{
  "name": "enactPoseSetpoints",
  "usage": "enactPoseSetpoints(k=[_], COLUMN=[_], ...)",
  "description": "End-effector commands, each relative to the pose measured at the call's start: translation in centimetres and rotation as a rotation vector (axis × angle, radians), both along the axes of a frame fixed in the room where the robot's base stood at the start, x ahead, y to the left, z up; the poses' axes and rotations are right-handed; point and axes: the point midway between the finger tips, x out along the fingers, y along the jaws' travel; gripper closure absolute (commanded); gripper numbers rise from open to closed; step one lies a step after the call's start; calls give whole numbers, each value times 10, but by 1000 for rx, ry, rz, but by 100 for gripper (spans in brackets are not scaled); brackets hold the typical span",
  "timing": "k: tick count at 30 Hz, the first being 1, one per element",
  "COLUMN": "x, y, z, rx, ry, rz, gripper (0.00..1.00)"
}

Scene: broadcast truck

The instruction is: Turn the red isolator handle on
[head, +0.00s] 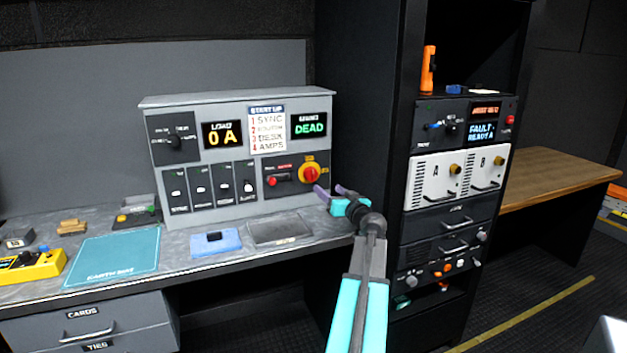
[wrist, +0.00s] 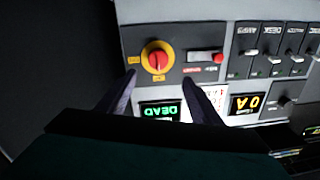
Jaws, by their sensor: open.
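The red isolator handle (head: 311,174) sits on a round yellow plate at the right end of the grey power panel (head: 230,110). In the wrist view the handle (wrist: 157,60) shows upside down, ahead of my fingertips and a little beyond them. My gripper (head: 332,194) is open and empty, just right of and below the handle in the head view. Its two purple fingers (wrist: 160,82) are spread with the handle roughly between their lines, not touching it. The panel displays read "0 A" (head: 222,134) and "DEAD" (head: 309,126).
A red button (head: 272,181) is left of the handle, with several switches (head: 212,187) farther left. Below, the bench holds a grey tray (head: 280,231), a blue pad (head: 215,241) and a teal mat (head: 115,256). A dark equipment rack (head: 400,120) stands close on the right.

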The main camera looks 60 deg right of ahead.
Motion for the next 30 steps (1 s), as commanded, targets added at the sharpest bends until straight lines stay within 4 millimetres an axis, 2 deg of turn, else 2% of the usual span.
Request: enactPoseSetpoints(k=[8,30], x=[7,68], y=[-11,-52], z=[1,1], rx=[1,1], ry=[0,0], rz=[-6,-7], gripper=[41,41])
